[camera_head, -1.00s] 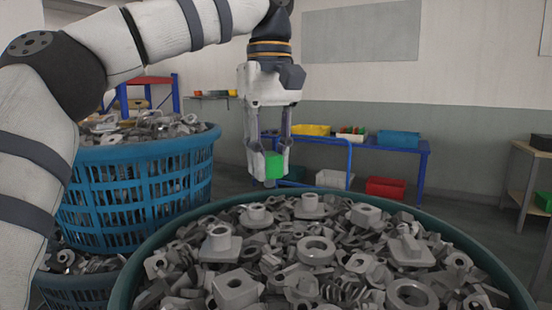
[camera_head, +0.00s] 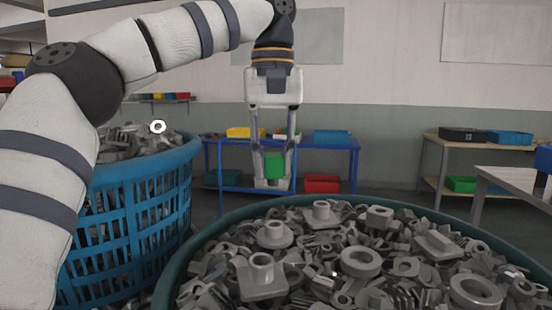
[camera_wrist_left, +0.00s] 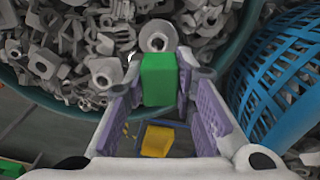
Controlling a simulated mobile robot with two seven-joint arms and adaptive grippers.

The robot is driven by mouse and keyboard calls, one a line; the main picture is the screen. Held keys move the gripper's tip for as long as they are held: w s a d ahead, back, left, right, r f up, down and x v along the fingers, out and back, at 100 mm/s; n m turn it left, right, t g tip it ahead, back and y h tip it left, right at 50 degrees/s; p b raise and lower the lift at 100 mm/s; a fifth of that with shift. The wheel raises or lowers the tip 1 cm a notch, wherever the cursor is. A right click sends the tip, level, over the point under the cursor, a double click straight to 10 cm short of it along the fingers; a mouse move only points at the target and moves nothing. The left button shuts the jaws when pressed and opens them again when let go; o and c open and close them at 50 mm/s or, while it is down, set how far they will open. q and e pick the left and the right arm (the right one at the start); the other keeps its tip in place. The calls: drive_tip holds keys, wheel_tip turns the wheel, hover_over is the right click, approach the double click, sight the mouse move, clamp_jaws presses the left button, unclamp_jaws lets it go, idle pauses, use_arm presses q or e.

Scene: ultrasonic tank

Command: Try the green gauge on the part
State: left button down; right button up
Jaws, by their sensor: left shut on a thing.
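My left gripper (camera_head: 273,172) is shut on the green gauge (camera_head: 274,165), held upright with the fingers pointing down. A grey end shows below the green block. In the left wrist view the green gauge (camera_wrist_left: 159,80) sits between the finger pads (camera_wrist_left: 160,92), and a grey round piece with a hole (camera_wrist_left: 158,36) shows just beyond it; I cannot tell whether they touch. Many grey metal parts, some with a raised bored boss such as this flanged one (camera_head: 261,276), lie in the tub in front. Which one is the task's part is unclear. My right gripper is not in view.
The dark green tub (camera_head: 178,270) of parts fills the front. A blue slatted basket (camera_head: 125,225) heaped with parts stands at left. A blue table (camera_head: 282,142) with bins is behind, and side tables (camera_head: 480,148) stand at right. Open floor lies between.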

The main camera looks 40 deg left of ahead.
sight(275, 182)
use_arm(q)
drive_tip(key=shift+f, duration=0.4)
drive_tip(key=shift+w+d+f, duration=0.1)
drive_tip(key=shift+f, duration=2.7)
drive_tip(key=shift+f, duration=1.1)
drive_tip(key=shift+r, duration=2.3)
drive_tip(key=shift+r, duration=2.05)
